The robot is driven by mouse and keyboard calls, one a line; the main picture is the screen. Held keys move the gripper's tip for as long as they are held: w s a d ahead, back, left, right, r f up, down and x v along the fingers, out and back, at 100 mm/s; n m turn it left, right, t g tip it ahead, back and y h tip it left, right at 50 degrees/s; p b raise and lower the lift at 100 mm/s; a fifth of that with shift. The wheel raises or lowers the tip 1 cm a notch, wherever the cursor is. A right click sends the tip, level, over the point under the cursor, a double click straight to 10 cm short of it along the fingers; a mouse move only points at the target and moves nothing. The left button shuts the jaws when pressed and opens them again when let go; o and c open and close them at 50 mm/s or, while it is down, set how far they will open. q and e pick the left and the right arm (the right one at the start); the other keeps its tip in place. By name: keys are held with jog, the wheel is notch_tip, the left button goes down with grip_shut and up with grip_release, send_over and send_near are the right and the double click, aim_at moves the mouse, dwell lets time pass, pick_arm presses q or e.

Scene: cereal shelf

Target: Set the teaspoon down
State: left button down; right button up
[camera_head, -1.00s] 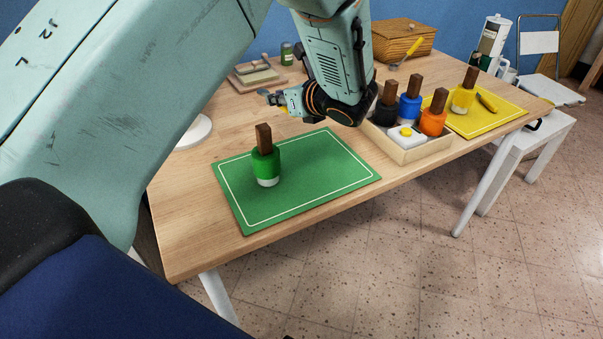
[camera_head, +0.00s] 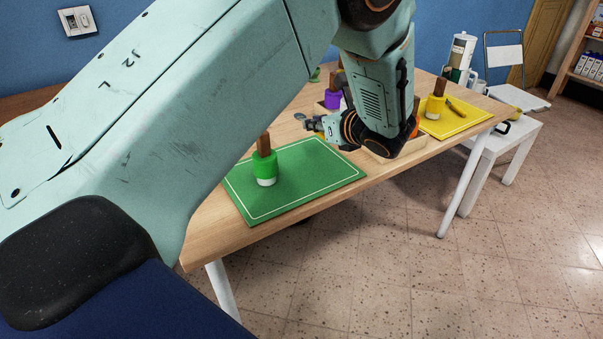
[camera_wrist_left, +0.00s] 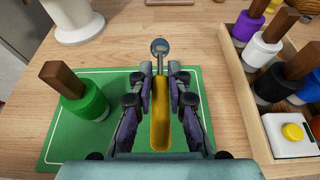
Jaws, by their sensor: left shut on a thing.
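The teaspoon has a yellow handle (camera_wrist_left: 160,115) and a round grey metal bowl (camera_wrist_left: 160,47) in the left wrist view. My left gripper (camera_wrist_left: 160,85) is shut on the handle, with the bowl pointing away beyond the fingertips. In the head view my left gripper (camera_head: 318,124) is near the far right corner of the green mat (camera_head: 320,175), and the bowl (camera_head: 299,117) shows at its left. The handle is mostly hidden there. I cannot tell the spoon's exact height above the table. My right gripper is not in view.
A green jar (camera_head: 265,165) with a brown wooden handle stands on the mat's left part. A wooden tray (camera_wrist_left: 240,75) of several jars is right of the gripper. A yellow mat (camera_head: 470,120) lies farther right. The mat's front right is clear.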

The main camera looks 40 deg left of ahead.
pick_arm(q)
jog(key=b, duration=0.2)
send_over(313, 167)
jog(key=f, duration=0.6)
jog(key=shift+w+a+f, duration=0.1)
jog(key=shift+w+f, duration=0.1)
jog(key=shift+f, duration=0.1)
jog(key=shift+s+f, duration=0.1)
jog(key=shift+f, duration=0.15)
notch_tip(313, 167, down, 3)
jog(key=shift+f+b, duration=0.1)
jog(key=shift+b, duration=0.35)
jog(key=shift+s+f, duration=0.1)
jog(key=c, duration=1.3)
grip_release()
jog(key=shift+c, duration=0.2)
jog(key=shift+o, duration=0.2)
